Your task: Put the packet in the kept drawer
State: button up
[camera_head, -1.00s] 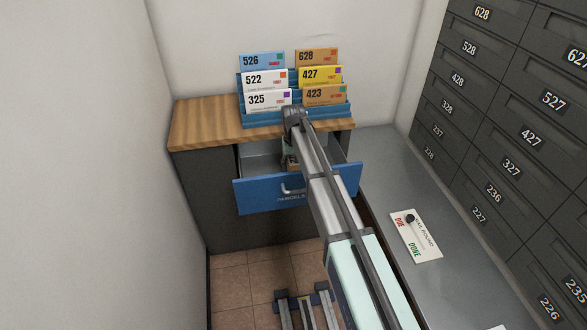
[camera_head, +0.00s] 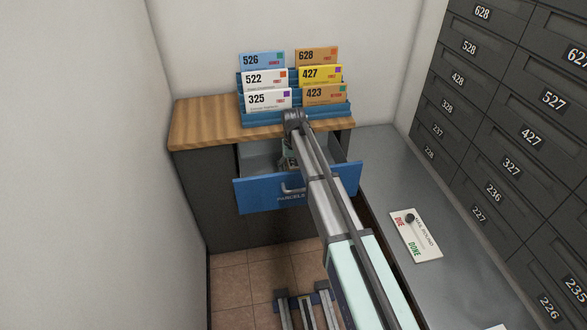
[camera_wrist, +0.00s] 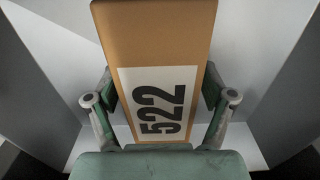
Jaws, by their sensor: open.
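The packet (camera_wrist: 155,45) is a brown box with a white label reading 522. In the wrist view it stands between the two green-padded fingers of my gripper (camera_wrist: 160,88). The fingers are open around it; any contact with its sides is hard to tell. The blue-fronted drawer (camera_head: 257,194), lettered PARCELS, is pulled out of the dark cabinet under the wooden top. In the head view my gripper (camera_head: 289,158) is down at the drawer's opening, partly hidden by my arm. Pale grey walls around the packet in the wrist view look like the drawer's inside.
A blue rack (camera_head: 256,119) of numbered cards, including 522, stands on the wooden top (camera_head: 205,125). A grey counter (camera_head: 385,175) to the right bears a DUE/DONE sign (camera_head: 417,236). Numbered grey mailboxes (camera_head: 497,145) line the right wall. A pale wall is close on the left.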

notch_tip(320, 180, up, 12)
jog(key=shift+r, duration=0.15)
dwell(0.4)
dwell(0.3)
